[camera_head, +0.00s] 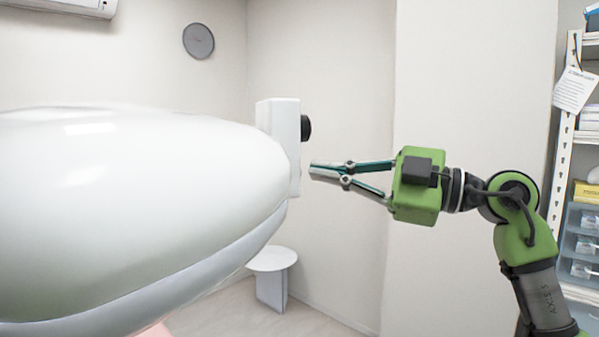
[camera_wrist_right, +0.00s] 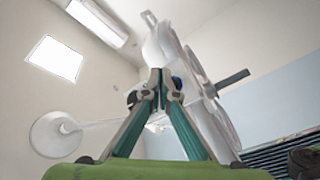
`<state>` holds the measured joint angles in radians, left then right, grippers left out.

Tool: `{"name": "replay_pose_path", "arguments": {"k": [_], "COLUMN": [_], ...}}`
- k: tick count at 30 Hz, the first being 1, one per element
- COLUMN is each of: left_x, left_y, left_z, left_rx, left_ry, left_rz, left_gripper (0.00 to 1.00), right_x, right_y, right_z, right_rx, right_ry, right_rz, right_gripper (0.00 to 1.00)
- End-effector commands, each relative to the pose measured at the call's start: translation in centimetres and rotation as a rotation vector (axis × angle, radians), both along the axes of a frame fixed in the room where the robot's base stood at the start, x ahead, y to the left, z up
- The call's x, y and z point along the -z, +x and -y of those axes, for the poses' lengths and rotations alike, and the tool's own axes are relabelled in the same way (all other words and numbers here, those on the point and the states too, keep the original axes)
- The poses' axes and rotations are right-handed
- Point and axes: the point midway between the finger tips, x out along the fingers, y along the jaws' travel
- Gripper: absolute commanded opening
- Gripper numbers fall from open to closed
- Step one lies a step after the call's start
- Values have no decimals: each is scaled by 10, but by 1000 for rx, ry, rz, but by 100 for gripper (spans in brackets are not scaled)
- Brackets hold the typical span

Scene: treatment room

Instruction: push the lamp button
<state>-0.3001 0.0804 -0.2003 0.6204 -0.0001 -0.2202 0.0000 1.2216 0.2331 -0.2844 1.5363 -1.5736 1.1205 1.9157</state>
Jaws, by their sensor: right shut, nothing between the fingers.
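The lamp (camera_head: 120,190) is a large white rounded body filling the left of the head view. A white box (camera_head: 278,130) stands at its right end, with a round black button (camera_head: 306,127) sticking out of the box's right side. My right gripper (camera_head: 312,170) comes in from the right, shut and empty. Its tips are just right of the box's lower part and below the button in the picture; whether they touch the box I cannot tell. In the right wrist view my closed fingertips (camera_wrist_right: 157,78) cover part of a white object behind them. My left gripper is not in view.
A small white stool (camera_head: 272,262) stands on the floor below the lamp. A shelf with boxes and bins (camera_head: 584,190) is at the far right, behind my right arm. A grey disc (camera_head: 198,41) hangs on the wall. The space above my right gripper looks free.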

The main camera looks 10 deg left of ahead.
Motion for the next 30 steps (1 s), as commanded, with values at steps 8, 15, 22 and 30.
{"name": "replay_pose_path", "arguments": {"k": [8,15,22,30], "left_x": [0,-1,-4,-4], "left_y": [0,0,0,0], "left_z": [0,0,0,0], "left_rx": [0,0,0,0], "left_ry": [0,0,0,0], "left_rz": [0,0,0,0], "left_gripper": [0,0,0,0], "right_x": [0,0,-1,0], "right_y": [0,-1,-5,-5], "right_z": [0,-1,-8,-8], "right_rx": [0,1,1,0], "right_ry": [0,-1,-1,0], "right_rz": [0,0,1,0], "right_gripper": [0,0,0,0]}}
